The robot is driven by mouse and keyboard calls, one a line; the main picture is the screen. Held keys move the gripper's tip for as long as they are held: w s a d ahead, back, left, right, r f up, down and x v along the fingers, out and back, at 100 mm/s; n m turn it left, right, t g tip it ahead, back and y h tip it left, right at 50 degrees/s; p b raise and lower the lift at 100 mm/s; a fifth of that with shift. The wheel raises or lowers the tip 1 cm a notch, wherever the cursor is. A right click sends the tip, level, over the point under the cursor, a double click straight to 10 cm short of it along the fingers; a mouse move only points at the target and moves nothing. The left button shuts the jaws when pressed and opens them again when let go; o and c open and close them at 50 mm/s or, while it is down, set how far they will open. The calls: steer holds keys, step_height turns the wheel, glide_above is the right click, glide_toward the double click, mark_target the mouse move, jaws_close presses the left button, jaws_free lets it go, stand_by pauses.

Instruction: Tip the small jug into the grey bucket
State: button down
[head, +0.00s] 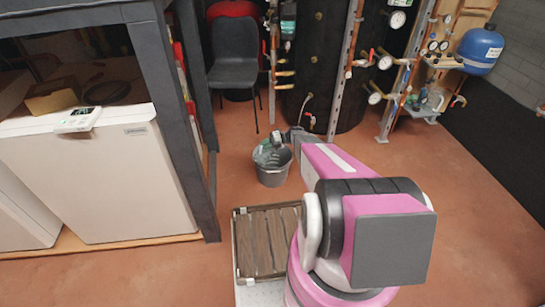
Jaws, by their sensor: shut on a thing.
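The grey bucket (273,177) stands upright on the floor near the middle of the view. A small greenish jug (263,155) is over the left part of the bucket's mouth and looks tilted. My gripper (275,140) is shut on the jug, above the bucket's far rim. The jug is small and partly hidden, so its contents and whether it touches the rim cannot be told. Much of the bucket's opening is hidden behind the jug and gripper.
A slatted wooden crate (268,240) lies in front of the bucket. A dark chair (234,70) stands behind it. A black tank (325,70) and pipework are at the back. White units (110,180) fill the left. The red floor at right is clear.

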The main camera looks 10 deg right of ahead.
steer(key=shift+w+d+r+m+g+y+p, duration=0.15)
steer(key=shift+w+d+r+m+y, duration=0.15)
steer(key=shift+w+d, duration=0.1)
steer(key=shift+w+d+r+m+g+y+p, duration=0.2)
steer(key=shift+w+d+y, duration=0.1)
steer(key=shift+w, duration=0.1)
stand_by(0.5)
